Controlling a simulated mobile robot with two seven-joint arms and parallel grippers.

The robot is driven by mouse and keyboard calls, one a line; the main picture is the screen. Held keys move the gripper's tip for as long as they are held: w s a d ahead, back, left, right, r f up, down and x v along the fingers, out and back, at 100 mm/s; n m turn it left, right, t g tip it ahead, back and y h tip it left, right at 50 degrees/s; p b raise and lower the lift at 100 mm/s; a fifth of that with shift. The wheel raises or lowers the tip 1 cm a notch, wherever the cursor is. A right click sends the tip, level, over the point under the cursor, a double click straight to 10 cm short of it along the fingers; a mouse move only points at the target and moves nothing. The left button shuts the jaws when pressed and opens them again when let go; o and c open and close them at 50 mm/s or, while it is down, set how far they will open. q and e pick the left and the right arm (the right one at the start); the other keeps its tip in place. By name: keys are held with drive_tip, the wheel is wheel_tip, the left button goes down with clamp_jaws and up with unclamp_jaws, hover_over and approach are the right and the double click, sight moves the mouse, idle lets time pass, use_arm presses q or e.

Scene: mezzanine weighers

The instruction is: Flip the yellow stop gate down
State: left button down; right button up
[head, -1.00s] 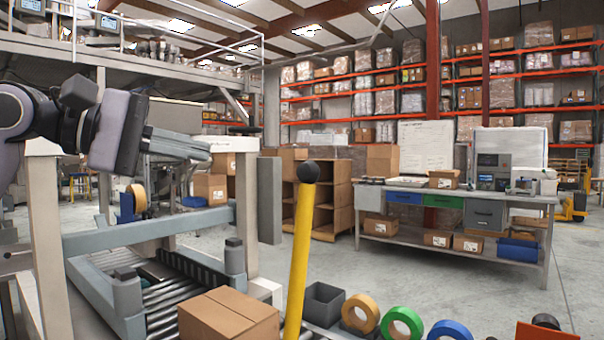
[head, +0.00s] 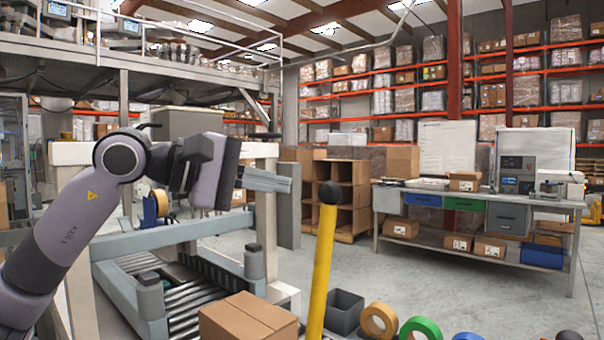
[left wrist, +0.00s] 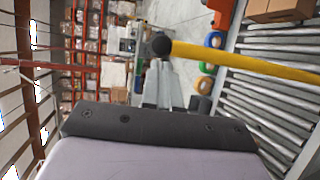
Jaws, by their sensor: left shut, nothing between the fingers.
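The yellow stop gate (head: 321,262) is a yellow bar with a black ball at its top. It stands nearly upright beside the roller conveyor in the head view. In the left wrist view the yellow bar (left wrist: 245,62) runs in from the right, with its black ball just beyond my fingertips. My left gripper (head: 291,186) is shut and empty, its fingers pointing right toward the upper part of the bar. In the head view a gap shows between the fingertips and the bar. The bar's lower end is out of frame. My right gripper is not in view.
A cardboard box (head: 248,318) sits on the roller conveyor (head: 183,309), left of the bar. A grey bin (head: 344,311) and tape rolls (head: 379,321) lie to its right. A grey post (head: 289,206) stands behind the fingers. A workbench (head: 480,196) is farther back right.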

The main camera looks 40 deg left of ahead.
sight(320, 191)
use_arm(q)
drive_tip(key=p+x, duration=0.1)
drive_tip(key=x, duration=0.3)
drive_tip(key=shift+r, duration=0.1)
drive_tip(key=shift+w+d, duration=0.25)
drive_tip(key=shift+w, duration=0.25)
